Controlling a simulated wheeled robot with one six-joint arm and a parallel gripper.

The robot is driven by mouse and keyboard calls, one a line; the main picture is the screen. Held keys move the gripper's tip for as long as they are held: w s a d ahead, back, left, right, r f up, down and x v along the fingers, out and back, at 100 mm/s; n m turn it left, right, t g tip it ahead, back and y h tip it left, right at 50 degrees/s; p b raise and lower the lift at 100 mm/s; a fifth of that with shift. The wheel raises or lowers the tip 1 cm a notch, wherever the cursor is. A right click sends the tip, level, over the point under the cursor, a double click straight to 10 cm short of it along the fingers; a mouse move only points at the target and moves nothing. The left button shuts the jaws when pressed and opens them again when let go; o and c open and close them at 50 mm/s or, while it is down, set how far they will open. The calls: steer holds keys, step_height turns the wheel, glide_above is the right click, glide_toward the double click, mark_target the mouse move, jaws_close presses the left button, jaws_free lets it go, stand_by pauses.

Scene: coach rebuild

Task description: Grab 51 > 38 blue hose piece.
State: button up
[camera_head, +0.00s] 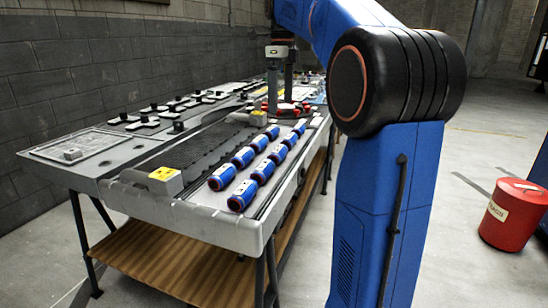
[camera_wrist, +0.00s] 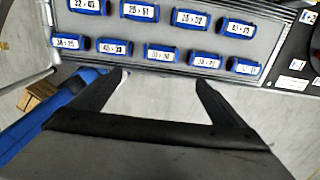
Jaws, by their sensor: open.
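Blue hose pieces with white printed labels lie in two rows on the grey tray (camera_head: 225,232). In the wrist view the near row shows a hose piece (camera_wrist: 159,54) roughly centred beyond my fingers. Its label is small and blurred, so I cannot be sure it is the 51 > 38 blue hose piece. Other pieces flank it, such as one at the left (camera_wrist: 69,42) and one at the right (camera_wrist: 204,60). My gripper (camera_wrist: 161,78) is open and empty, its fingers apart and short of the near row. In the head view my gripper (camera_head: 279,90) is above the bench, beyond the blue pieces.
A yellow-labelled grey block (camera_head: 165,180) sits at the tray's near left corner, and another (camera_head: 258,118) farther back. Black-handled parts (camera_head: 143,124) line the bench's wall side. A red bin (camera_head: 512,215) stands on the floor at right. The floor between bin and bench is open.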

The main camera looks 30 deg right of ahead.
glide_above(278, 148)
steer(key=f, duration=1.1)
steer(key=shift+s+d+f, duration=0.2)
steer(key=shift+s+f, duration=0.15)
steer(key=shift+s, duration=0.05)
steer(key=shift+w+a+f, duration=0.1)
steer(key=shift+w+f, duration=0.1)
steer(key=shift+f, duration=1.1)
steer(key=shift+w+a+f, duration=0.1)
steer(key=shift+w+f, duration=0.05)
steer(key=shift+f, duration=1.15)
steer(key=c, duration=1.2)
steer(key=shift+r, duration=0.15)
